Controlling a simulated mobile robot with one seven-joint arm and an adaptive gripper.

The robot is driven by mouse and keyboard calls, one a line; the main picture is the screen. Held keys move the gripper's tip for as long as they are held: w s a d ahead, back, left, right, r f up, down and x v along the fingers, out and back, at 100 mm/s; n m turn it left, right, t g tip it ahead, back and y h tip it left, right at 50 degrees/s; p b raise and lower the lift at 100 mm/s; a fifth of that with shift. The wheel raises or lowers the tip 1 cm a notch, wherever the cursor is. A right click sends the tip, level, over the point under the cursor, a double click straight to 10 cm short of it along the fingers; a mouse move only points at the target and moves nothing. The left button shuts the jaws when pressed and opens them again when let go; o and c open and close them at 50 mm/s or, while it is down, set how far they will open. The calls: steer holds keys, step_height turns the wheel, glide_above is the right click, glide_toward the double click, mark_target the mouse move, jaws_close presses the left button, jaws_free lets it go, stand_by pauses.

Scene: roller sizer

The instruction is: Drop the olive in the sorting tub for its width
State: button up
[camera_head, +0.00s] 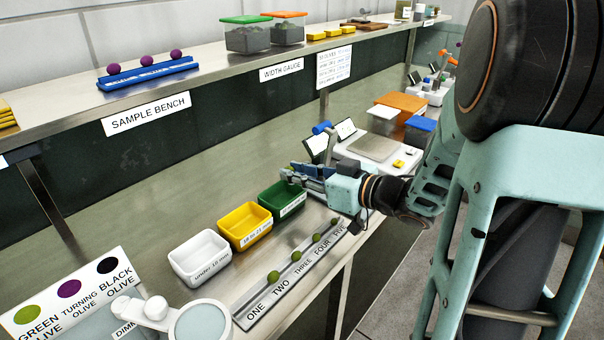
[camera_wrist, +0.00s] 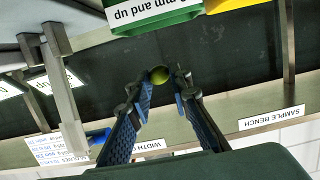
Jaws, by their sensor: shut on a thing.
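My gripper (camera_head: 303,174) is above the far side of the green tub (camera_head: 284,199). In the wrist view, my gripper (camera_wrist: 165,80) is shut on a green olive (camera_wrist: 159,75) at its fingertips. The green tub also shows in the wrist view (camera_wrist: 150,16), its label partly cut off but reading "mm and up". The yellow tub (camera_head: 245,225) stands beside it, and the white tub (camera_head: 200,258), labelled "under 18 mm", stands nearest. Several green olives (camera_head: 296,256) sit on the numbered metal rail (camera_head: 262,304).
A shelf labelled "SAMPLE BENCH" (camera_head: 146,114) holds dark olives on a blue rack (camera_head: 148,73). A scale (camera_head: 371,147) and an orange-lidded box (camera_head: 400,103) stand beyond my gripper. A colour chart (camera_head: 70,292) stands front left. The counter left of the tubs is clear.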

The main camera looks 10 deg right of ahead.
steer(key=shift+f+b, duration=2.05)
steer(key=shift+f, duration=0.35)
steer(key=shift+r, duration=0.1)
steer(key=o, duration=0.8)
steer(key=shift+c, duration=0.2)
steer(key=shift+d, duration=0.1)
steer(key=v, duration=1.2)
